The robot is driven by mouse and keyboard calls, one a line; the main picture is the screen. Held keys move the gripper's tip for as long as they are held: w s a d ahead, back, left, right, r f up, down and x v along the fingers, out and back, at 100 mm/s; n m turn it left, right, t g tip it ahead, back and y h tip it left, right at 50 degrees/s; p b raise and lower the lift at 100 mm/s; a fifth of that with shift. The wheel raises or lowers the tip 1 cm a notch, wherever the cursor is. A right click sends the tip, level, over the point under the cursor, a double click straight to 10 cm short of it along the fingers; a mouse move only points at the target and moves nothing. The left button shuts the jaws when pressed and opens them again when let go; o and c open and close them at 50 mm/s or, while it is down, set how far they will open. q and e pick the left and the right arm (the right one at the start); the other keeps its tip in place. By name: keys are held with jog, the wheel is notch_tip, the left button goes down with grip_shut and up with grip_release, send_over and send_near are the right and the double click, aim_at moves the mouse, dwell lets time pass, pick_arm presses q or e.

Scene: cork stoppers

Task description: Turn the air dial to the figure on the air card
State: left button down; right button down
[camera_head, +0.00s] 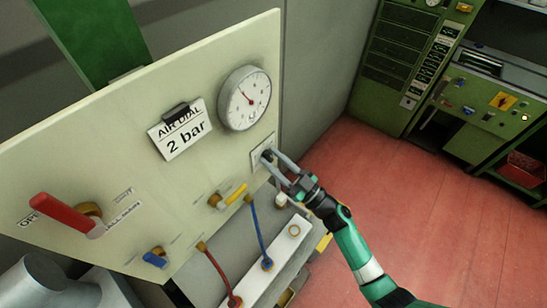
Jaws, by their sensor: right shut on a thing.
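The air card (181,139) is clipped to the cream panel and reads "AIR DIAL 2 bar". A round white gauge (245,98) is to its right; its reddish needle seems to point to the upper left, but its figures are too small to read. Below the gauge is a pale square plate (257,163) with a small dark knob (267,155), mostly covered by my fingers. My right gripper (270,156) reaches in from the lower right and is shut on this knob. Any figures on the plate cannot be read. My left gripper is not in view.
The cream panel (100,120) also bears a red lever (60,212), a yellow handle (236,194) and a blue handle (156,260). Red and blue hoses (258,235) run to a white block below. Green cabinets (400,60) stand at the back right; the red floor between is clear.

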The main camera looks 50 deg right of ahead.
jog(key=n+y+p, duration=0.1)
jog(key=n, duration=0.2)
jog(key=n+g+y+p, duration=0.1)
jog(key=n+y, duration=0.1)
jog(key=n, duration=0.2)
jog(key=shift+d+r+y, duration=0.1)
jog(key=shift+r+y, duration=0.1)
jog(key=shift+y, duration=0.1)
jog(key=n+g+y+p, duration=0.1)
jog(key=n, duration=0.2)
jog(key=n+g+y+p, duration=0.1)
jog(key=n, duration=0.3)
jog(key=shift+p, duration=0.3)
jog(key=shift+f+g, duration=0.1)
jog(key=shift+g, duration=0.2)
jog(key=c, duration=0.8)
grip_release()
jog(key=shift+c, duration=0.2)
jog(key=v, duration=1.1)
jog(key=shift+s, duration=0.3)
jog(key=shift+f, duration=0.1)
